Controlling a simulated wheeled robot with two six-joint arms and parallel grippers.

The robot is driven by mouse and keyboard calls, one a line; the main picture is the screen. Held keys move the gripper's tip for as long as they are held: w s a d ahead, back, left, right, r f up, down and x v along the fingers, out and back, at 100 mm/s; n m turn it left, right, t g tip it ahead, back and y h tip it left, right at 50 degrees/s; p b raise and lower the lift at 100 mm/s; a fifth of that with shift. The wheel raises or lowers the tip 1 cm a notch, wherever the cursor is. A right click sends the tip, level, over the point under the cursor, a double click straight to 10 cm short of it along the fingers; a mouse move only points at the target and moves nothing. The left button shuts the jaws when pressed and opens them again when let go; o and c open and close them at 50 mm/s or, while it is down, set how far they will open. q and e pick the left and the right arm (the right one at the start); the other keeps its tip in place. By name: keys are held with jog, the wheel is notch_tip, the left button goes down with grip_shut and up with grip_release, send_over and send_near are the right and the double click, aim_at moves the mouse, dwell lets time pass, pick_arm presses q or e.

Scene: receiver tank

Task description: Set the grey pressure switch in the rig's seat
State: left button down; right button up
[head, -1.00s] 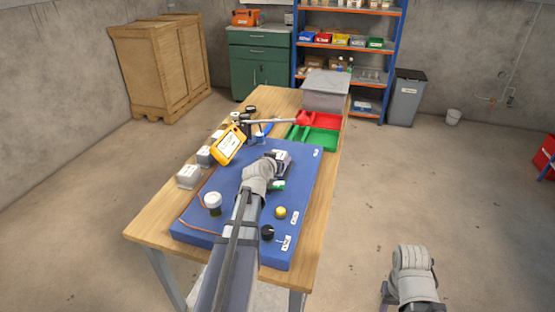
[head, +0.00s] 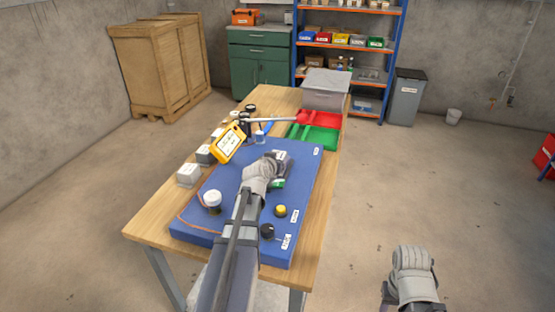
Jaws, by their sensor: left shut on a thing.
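My left arm reaches over a blue board on the table, and my left gripper (head: 280,167) is low over the board's far half. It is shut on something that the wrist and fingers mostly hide. A small pale label and a green bit (head: 278,184) show beside the fingers; I cannot tell whether they belong to the held thing. I cannot make out the grey pressure switch or the seat for certain. The blue board (head: 230,185) carries a white-topped round part (head: 212,201), a yellow knob (head: 281,211) and a black knob (head: 267,231).
Several grey boxes (head: 188,175) line the table's left edge. A yellow meter (head: 229,143) leans behind the board. Red (head: 320,119) and green (head: 322,140) trays and a grey bin (head: 326,90) stand at the far end.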

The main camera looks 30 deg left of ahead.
pick_arm(q)
jog(key=shift+f, duration=0.3)
grip_release()
jog(key=shift+s, duration=0.1)
jog(key=p+v, duration=0.2)
jog(key=v, duration=0.5)
jog(key=shift+s+d+r+p, duration=0.15)
jog(key=shift+s+p, duration=0.15)
